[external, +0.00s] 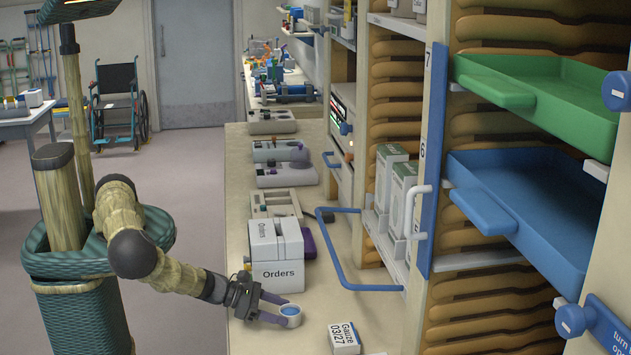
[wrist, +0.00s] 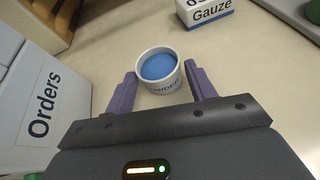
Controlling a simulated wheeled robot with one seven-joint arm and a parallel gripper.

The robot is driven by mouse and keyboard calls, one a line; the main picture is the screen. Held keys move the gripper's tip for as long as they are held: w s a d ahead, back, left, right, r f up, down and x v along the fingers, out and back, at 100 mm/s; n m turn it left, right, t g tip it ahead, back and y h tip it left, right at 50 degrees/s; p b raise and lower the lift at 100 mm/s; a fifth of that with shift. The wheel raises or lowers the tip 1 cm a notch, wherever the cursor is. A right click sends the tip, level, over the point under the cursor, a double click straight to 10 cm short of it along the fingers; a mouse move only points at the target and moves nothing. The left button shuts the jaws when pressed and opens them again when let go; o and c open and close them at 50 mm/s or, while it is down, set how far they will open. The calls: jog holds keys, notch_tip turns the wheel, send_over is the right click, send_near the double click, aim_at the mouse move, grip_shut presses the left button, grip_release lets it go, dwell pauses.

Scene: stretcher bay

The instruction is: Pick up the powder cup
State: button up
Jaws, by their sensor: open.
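The powder cup (wrist: 160,72) is a small white round cup with blue contents and dark lettering on its side. It stands upright on the counter. In the external view the powder cup (external: 291,314) is at the counter's front part, at the end of my arm. My gripper (wrist: 162,82) is open, with one purple finger on each side of the cup. The fingers do not appear closed on it. In the external view my gripper (external: 281,309) reaches the cup from the left. The cup's lower side is partly hidden in the external view.
A white Orders box (external: 277,275) stands just behind my gripper, and close on the left in the wrist view (wrist: 40,105). A Gauze box (external: 344,338) lies right of the cup. A blue rail handle (external: 335,262) juts over the counter. Bare counter (wrist: 255,80) lies right of the cup.

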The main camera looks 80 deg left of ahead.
aim_at(297, 315)
jog(key=shift+w, duration=0.15)
jog(key=shift+w+p, duration=0.35)
jog(key=shift+p, duration=0.05)
jog(key=p+x, duration=0.1)
jog(key=x, duration=0.2)
jog(key=shift+w+f+p, duration=0.1)
jog(key=shift+w+p, duration=0.1)
jog(key=shift+p, duration=0.1)
jog(key=shift+w+d+f, duration=0.1)
jog(key=shift+w+f, duration=0.15)
jog(key=shift+w, duration=0.15)
jog(key=c, duration=0.6)
